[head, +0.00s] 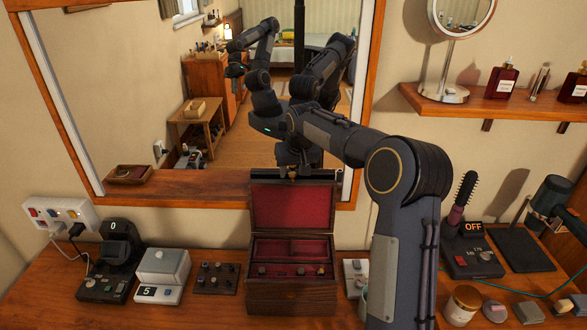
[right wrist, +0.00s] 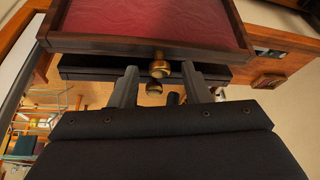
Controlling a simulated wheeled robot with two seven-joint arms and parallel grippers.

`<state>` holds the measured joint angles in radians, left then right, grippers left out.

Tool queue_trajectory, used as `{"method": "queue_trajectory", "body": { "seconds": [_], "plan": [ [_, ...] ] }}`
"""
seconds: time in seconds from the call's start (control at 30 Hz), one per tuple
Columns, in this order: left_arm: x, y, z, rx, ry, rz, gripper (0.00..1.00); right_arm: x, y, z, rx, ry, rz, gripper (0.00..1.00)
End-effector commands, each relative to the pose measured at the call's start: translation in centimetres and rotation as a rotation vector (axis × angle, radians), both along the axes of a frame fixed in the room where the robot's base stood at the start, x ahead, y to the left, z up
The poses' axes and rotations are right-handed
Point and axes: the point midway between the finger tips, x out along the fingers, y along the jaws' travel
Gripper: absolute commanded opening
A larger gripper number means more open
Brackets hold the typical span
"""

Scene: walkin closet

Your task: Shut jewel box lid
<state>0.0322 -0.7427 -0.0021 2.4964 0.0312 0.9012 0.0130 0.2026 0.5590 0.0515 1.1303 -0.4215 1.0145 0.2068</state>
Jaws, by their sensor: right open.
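The jewel box (head: 291,290) stands on the wooden counter below the mirror. It is dark wood with red lining and a tray of small items. Its lid (head: 292,205) stands raised at the back, red inside facing me. My right gripper (head: 300,174) is at the lid's top edge, its fingers partly hidden. In the right wrist view the lid (right wrist: 150,22) fills the top, and a brass knob (right wrist: 160,65) on its edge lies between the open fingers (right wrist: 160,72). I cannot tell if they touch it. My left gripper shows directly in neither view.
The mirror (head: 110,75) rises close behind the lid and reflects my arms. A grey-topped device (head: 163,267) and a small dark panel (head: 217,278) stand left of the box. A hairbrush (head: 464,192) and jars stand right. A shelf (head: 500,108) holds bottles above.

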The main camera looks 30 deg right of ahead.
Motion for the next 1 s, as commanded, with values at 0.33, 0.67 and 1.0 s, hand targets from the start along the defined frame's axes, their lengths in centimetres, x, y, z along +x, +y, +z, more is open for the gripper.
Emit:
{"method": "queue_trajectory", "body": {
  "seconds": [0.33, 0.67, 1.0],
  "plan": [
    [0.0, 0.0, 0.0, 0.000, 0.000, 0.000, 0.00, 0.0, 0.0, 0.0, 0.000, 0.000, 0.000, 0.12],
    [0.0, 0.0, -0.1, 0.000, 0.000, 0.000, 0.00, 0.0, 0.0, 0.0, -0.001, -0.001, 0.000, 0.00],
    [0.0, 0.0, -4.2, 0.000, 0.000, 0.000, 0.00, -0.9, 0.5, -0.6, -0.044, -0.072, 0.001, 0.00]
  ]
}}
